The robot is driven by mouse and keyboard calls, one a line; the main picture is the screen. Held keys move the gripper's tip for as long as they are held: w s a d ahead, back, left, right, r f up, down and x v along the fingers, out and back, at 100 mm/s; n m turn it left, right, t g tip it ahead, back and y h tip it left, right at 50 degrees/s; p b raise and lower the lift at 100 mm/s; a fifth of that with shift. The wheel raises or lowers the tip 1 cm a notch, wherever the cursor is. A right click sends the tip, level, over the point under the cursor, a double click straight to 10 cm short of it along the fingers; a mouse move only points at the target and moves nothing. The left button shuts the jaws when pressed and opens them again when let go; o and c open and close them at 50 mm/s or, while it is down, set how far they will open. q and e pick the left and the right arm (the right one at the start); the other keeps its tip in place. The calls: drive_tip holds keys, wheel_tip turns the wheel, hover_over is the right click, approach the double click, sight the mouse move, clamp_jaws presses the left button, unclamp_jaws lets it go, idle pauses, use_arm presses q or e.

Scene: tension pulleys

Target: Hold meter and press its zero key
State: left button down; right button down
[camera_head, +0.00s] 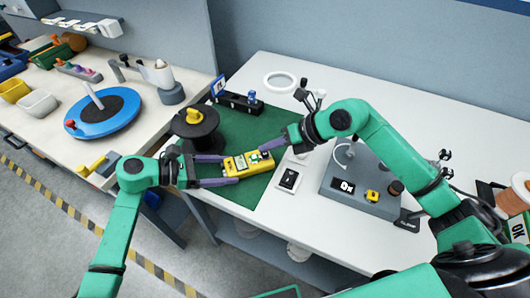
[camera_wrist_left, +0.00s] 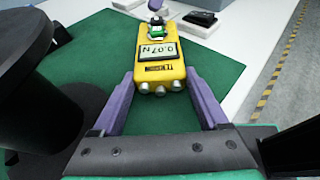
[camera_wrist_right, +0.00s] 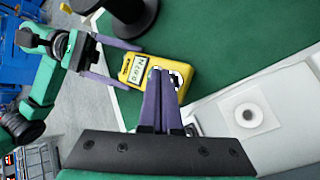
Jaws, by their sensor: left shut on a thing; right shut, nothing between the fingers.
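The yellow meter (camera_head: 246,164) is held over the green mat (camera_head: 262,183), gripped at its sides by my left gripper (camera_head: 229,169). In the left wrist view the meter (camera_wrist_left: 160,72) has its display facing up, reading about 0.07 N, with round metal studs on the near end. My right gripper (camera_head: 268,149) is shut and empty, its fingertips at the key end of the meter. In the right wrist view the closed fingers (camera_wrist_right: 161,72) overlap that end and hide part of the keys. A green and white key area (camera_wrist_left: 155,31) shows beyond the display. I cannot tell whether a fingertip touches a key.
A black spool (camera_head: 195,124) stands left of the meter on the mat. A white plate with a black switch (camera_head: 289,179) lies to the right. A grey box with a display (camera_head: 360,185) sits further right. A white ring (camera_head: 280,81) lies at the back.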

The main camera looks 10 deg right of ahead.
drive_tip(key=shift+f, duration=0.2)
drive_tip(key=shift+f, duration=0.45)
idle(0.7)
drive_tip(key=shift+r, duration=0.85)
drive_tip(key=shift+r, duration=0.1)
wheel_tip(320, 180, up, 5)
drive_tip(key=shift+f, duration=0.1)
idle(0.6)
